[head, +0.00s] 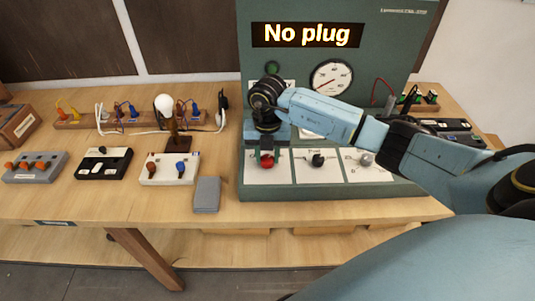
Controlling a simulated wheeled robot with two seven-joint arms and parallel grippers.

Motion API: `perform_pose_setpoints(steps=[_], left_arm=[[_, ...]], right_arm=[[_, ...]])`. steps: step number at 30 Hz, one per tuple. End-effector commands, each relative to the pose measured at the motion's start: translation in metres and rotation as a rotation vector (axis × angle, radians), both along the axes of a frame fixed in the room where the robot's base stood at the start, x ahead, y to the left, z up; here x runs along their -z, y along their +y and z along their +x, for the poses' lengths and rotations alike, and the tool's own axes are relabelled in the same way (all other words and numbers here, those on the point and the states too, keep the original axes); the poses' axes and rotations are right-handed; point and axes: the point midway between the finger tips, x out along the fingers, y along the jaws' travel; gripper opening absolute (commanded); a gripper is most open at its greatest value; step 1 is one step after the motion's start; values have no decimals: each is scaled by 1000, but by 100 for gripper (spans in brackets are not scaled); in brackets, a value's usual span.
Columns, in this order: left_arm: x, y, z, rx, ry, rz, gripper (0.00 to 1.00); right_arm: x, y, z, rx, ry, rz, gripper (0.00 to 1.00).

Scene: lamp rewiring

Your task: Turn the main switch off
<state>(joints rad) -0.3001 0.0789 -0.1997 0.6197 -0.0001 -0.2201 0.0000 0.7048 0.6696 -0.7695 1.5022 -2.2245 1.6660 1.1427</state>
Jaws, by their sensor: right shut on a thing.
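A green test panel (290,193) stands on the workbench, with a display that reads "No plug" (307,35). Its sloped front has white plates with a red knob (267,161) on the left, a black knob (317,160) in the middle and a grey knob (367,159) on the right. My right gripper (266,151) points down at the left plate and is shut on the red knob, whose front still shows. The plate's label is mostly hidden or too small to read, so I cannot tell its switch position. My left gripper is not in view.
A lamp with a white bulb (165,104) stands left of the panel. Several switch boxes (103,163) and a grey block (207,194) lie along the front. A wooden terminal strip (72,122) is behind them. The bench's front left edge is clear.

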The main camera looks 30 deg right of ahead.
Motion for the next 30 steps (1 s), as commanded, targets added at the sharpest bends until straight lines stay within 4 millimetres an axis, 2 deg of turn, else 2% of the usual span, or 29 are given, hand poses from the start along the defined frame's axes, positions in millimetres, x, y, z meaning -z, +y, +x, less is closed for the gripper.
perform_pose_setpoints(steps=[8, 30], left_arm=[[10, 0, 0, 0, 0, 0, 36], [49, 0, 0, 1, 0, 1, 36]], right_arm=[[1, 0, 1, -178, -1, -1, 11], [1, 1, 1, -879, -2, -1, 11]])
